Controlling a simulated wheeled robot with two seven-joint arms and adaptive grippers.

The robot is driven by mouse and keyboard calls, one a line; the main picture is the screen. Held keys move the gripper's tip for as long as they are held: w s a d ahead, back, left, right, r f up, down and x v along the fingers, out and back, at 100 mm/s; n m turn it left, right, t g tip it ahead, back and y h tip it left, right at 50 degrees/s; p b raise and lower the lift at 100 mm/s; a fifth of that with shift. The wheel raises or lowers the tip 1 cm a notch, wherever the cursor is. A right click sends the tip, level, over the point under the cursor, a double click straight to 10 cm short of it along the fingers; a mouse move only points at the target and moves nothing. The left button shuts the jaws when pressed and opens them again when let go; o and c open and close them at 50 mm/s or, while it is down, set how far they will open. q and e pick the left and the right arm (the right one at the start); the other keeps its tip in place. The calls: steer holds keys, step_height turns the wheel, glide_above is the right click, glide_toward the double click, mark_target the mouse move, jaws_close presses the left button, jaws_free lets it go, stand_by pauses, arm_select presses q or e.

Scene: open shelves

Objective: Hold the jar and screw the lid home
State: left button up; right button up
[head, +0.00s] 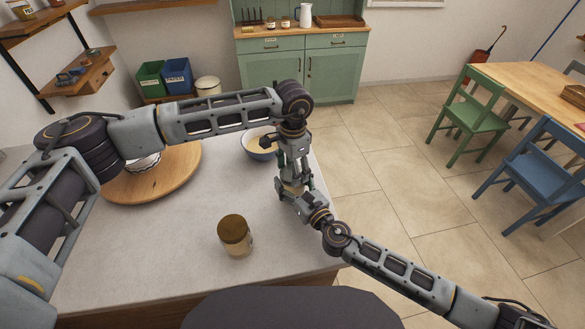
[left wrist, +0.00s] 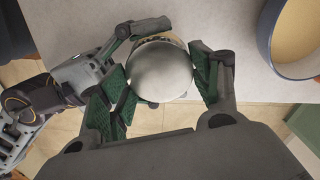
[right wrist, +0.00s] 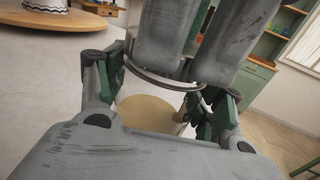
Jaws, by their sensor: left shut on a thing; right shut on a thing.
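A glass jar with beige contents (right wrist: 150,112) stands between the fingers of my right gripper (right wrist: 155,98), which is shut on its sides. In the head view the jar (head: 293,188) is mostly hidden by both grippers near the counter's right edge. A round silver lid (left wrist: 160,72) is at the jar's mouth, seen from above in the left wrist view. My left gripper (left wrist: 163,78) points down from above and is shut on the lid. The lid's rim (right wrist: 158,82) shows in the right wrist view, around the jar's top. I cannot tell how far it is threaded.
A blue bowl with pale yellow contents (head: 260,145) stands just behind the grippers. A round wooden board (head: 170,182) lies at the left. The front-left counter is clear.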

stand_by(0.3)
arm_select(q)
steer(key=o, duration=0.6)
steer(key=shift+o, duration=0.2)
steer(key=shift+r, duration=0.1)
steer(key=shift+r, duration=2.15)
steer(key=shift+c, duration=0.3)
